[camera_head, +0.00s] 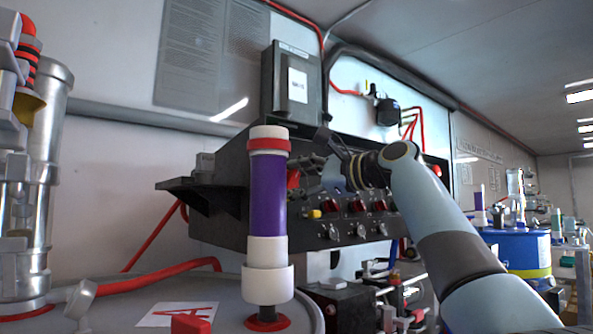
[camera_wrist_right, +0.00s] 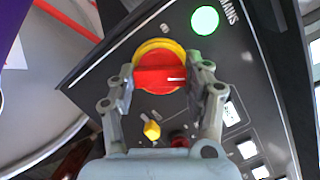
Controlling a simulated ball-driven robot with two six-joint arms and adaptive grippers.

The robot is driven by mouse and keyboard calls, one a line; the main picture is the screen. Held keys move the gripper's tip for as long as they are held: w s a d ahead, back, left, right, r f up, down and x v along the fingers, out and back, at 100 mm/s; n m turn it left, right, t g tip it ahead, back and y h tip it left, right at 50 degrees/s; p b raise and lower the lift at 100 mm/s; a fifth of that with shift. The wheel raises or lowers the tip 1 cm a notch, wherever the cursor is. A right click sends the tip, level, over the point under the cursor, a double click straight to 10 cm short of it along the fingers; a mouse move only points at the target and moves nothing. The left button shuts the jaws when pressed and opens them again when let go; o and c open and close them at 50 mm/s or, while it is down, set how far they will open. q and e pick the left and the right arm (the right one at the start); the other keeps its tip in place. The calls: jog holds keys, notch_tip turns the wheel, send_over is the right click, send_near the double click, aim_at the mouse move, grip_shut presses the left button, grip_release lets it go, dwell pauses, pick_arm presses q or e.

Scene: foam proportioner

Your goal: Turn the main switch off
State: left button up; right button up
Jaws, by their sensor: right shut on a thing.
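The main switch (camera_wrist_right: 160,77) is a red rotary knob on a yellow ring, set in the dark control panel (camera_wrist_right: 120,60). In the right wrist view my right gripper (camera_wrist_right: 165,82) has its two fingers on either side of the red knob and is shut on it. A white mark shows on the knob's right side. In the head view my right gripper (camera_head: 322,175) is at the left part of the black control box (camera_head: 230,165), and a bit of red shows beside it. My left gripper is not in view.
A green lamp (camera_wrist_right: 205,20) glows near the switch; a small yellow knob (camera_wrist_right: 152,130) sits below it. A purple and white cylinder (camera_head: 268,210) stands in front of the box's left part. Metal pipework (camera_head: 40,170) stands at far left.

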jog(key=n+p, duration=0.2)
jog(key=n, duration=0.1)
jog(key=n+g+p, duration=0.1)
jog(key=n+p, duration=0.2)
jog(key=shift+r+g+p, duration=0.2)
jog(key=shift+g+p, duration=0.1)
jog(key=shift+n+h+p, duration=0.3)
jog(key=shift+n+p, duration=0.05)
jog(key=shift+n, duration=0.05)
jog(key=n+h+p, duration=0.1)
jog(key=n+p, duration=0.3)
jog(key=n, duration=0.1)
jog(key=shift+f+g, duration=0.1)
jog(key=shift+g, duration=0.3)
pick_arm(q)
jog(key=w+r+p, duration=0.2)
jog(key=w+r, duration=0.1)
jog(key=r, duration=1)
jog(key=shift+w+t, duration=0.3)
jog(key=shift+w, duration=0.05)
pick_arm(e)
jog(key=shift+f+n+h, duration=0.15)
jog(key=shift+n+h, duration=0.55)
jog(key=shift+n, duration=0.9)
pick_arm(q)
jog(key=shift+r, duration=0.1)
pick_arm(e)
jog(key=o, duration=0.9)
jog(key=shift+o, duration=1.4)
